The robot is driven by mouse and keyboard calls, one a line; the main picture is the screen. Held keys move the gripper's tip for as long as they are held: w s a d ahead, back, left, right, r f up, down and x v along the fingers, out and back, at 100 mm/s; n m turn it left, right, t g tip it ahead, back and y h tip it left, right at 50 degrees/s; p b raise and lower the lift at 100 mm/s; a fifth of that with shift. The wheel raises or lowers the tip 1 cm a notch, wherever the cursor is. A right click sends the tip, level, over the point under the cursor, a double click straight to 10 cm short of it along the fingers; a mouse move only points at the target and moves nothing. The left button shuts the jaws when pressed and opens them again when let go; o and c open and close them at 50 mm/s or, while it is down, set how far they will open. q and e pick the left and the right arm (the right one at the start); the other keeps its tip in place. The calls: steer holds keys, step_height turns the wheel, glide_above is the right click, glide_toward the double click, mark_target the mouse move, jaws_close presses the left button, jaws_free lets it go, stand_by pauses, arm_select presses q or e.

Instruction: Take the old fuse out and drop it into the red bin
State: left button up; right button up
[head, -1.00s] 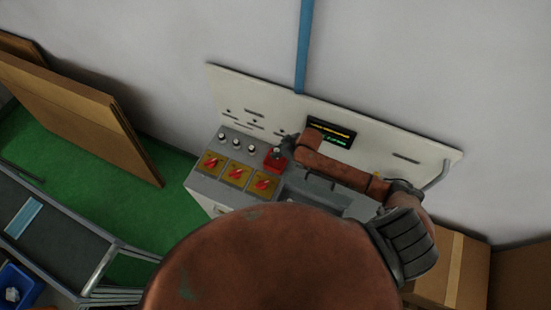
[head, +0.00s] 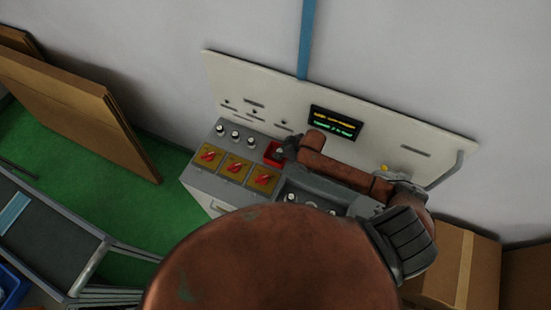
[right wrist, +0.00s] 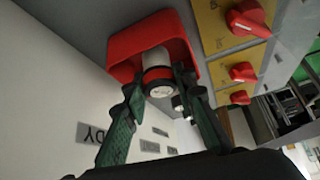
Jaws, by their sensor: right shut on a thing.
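A small red open box (head: 273,152), the only red container in view, sits on the grey console beside the switches. In the right wrist view the red box (right wrist: 121,48) fills the upper middle. My right gripper (head: 285,149) is at the box in the head view. In the right wrist view its green fingers (right wrist: 158,82) are shut on a fuse (right wrist: 155,60), a whitish cylinder with a red band and metal end cap. The fuse overlaps the box's inside; whether it touches the floor of the box cannot be told. My left gripper is not in view.
Red switches on yellow plates (head: 236,169) and white-topped knobs (head: 235,134) lie left of the box. A grey tray (head: 335,197) with small round items is partly hidden by my arm. A back panel with a lit screen (head: 335,122) stands behind. Cardboard (head: 465,270) is at right.

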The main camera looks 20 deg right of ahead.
steer(key=shift+r, duration=0.1)
steer(key=o, duration=1.2)
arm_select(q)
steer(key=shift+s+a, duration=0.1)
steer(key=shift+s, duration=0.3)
arm_select(e)
step_height(320, 180, up, 10)
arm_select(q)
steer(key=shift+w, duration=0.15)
